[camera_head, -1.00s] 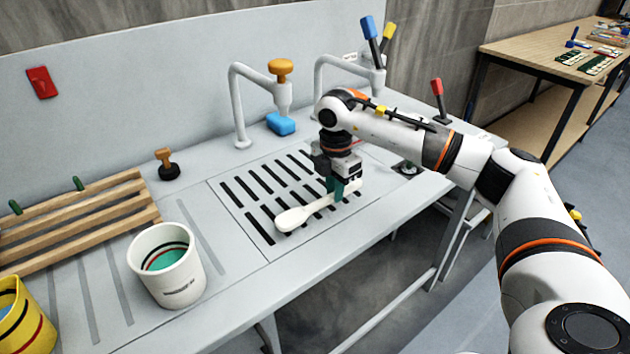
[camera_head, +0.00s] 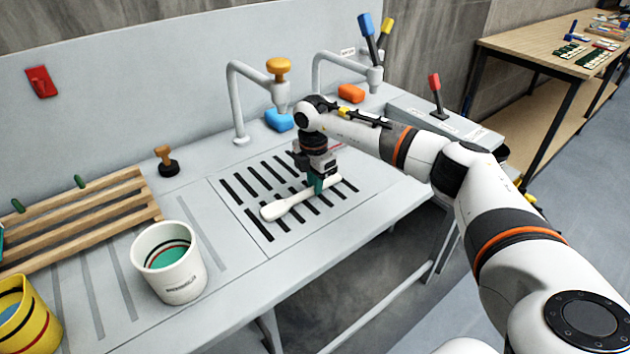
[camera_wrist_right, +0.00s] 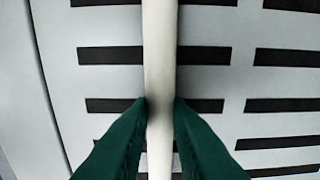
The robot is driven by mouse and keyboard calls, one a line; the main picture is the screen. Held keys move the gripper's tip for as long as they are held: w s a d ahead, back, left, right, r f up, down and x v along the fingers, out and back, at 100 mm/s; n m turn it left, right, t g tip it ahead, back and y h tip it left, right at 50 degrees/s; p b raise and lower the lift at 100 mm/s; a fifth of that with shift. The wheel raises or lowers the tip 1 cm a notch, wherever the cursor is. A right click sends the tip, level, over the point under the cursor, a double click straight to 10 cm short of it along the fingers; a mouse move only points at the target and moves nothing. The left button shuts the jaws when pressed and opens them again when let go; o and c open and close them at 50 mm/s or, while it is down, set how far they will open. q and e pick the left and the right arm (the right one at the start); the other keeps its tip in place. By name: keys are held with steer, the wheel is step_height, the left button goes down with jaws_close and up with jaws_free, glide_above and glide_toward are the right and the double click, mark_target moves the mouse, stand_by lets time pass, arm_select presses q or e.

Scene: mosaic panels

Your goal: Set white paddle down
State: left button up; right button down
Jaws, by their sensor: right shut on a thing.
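The white paddle (camera_head: 284,208) lies lengthwise over the slotted grate (camera_head: 238,214) of the sink counter, its broad end toward the left. My right gripper (camera_head: 318,186) is over the grate and is shut on the paddle's handle. In the right wrist view the green fingers (camera_wrist_right: 160,108) press on both sides of the white handle (camera_wrist_right: 160,50), with dark slots just behind it. Whether the paddle touches the grate or is slightly above it I cannot tell. My left gripper is not in view.
A white bucket (camera_head: 192,283) and a yellow bucket (camera_head: 40,322) stand at the left front. A wooden slatted rack (camera_head: 105,212) is behind them. Two taps, a blue block (camera_head: 279,120) and an orange block (camera_head: 351,93) are at the back. Counter right of the grate is clear.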

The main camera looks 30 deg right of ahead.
steer(key=c, duration=1.3)
jaws_free()
steer(key=shift+c, duration=0.2)
steer(key=shift+a+r+b, duration=0.15)
steer(key=shift+r+b, duration=0.35)
steer(key=shift+r, duration=3.3)
steer(key=shift+f, duration=0.1)
